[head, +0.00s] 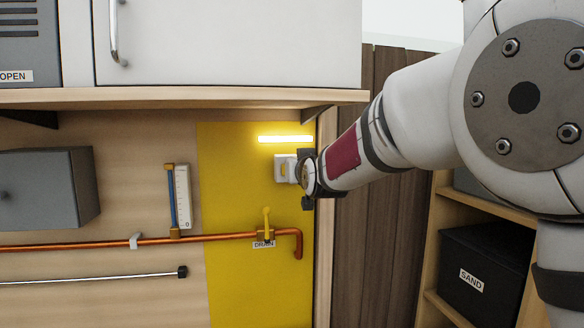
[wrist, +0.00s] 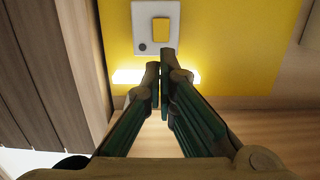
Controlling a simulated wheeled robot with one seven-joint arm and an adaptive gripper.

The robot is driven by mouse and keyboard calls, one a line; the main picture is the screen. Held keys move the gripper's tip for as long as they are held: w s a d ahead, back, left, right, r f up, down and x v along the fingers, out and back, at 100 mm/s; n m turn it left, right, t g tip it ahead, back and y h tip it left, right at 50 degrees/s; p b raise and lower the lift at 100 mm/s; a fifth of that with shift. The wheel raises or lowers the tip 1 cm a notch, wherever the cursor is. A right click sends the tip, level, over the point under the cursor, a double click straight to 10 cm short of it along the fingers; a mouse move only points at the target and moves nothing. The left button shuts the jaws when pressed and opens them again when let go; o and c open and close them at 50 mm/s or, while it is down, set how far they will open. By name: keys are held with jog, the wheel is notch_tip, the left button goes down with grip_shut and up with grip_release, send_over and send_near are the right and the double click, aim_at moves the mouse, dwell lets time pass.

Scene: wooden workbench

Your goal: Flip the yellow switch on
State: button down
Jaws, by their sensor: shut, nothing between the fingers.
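The yellow switch is a small yellow rocker (wrist: 161,31) on a white plate (wrist: 148,12) with a dark round spot, seen in the wrist view. In the head view the white plate (head: 280,168) is on the yellow wall panel, with my gripper (head: 305,178) at its right side, partly covering it. In the wrist view my gripper (wrist: 161,62) is shut and empty, its fingertips pointing at the plate just beside the rocker. I cannot tell whether they touch it. The light strip (head: 286,139) near the switch glows.
A copper pipe (head: 100,244) with a yellow drain handle (head: 267,220) runs below the switch. A wooden shelf edge (head: 180,97) with a white cabinet (head: 230,45) hangs above. A gauge (head: 182,197) and grey box (head: 45,190) are to the left. A black sand bin (head: 485,275) stands lower right.

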jog(key=v, duration=0.5)
jog(key=shift+s+d, duration=0.1)
jog(key=shift+s, duration=0.1)
jog(key=s+d+f+m+g+h, duration=0.1)
jog(key=s+d+f+g, duration=0.2)
jog(key=s+d, duration=0.45)
jog(key=s+d+f+m+g+h, duration=0.1)
jog(key=s+d+f+g, duration=0.1)
jog(key=s+d, duration=0.55)
jog(key=s+d+f+g+h, duration=0.1)
jog(key=s+d+f+g, duration=0.2)
jog(key=s, duration=1)
jog(key=s+d+f+m+g+h, duration=0.1)
jog(key=s+d+f+g, duration=0.1)
jog(key=s+f, duration=0.6)
jog(key=s+d, duration=0.1)
jog(key=s, duration=0.4)
jog(key=shift+d+g+h, duration=0.25)
jog(key=shift+g+h, duration=0.05)
jog(key=shift+g, duration=0.1)
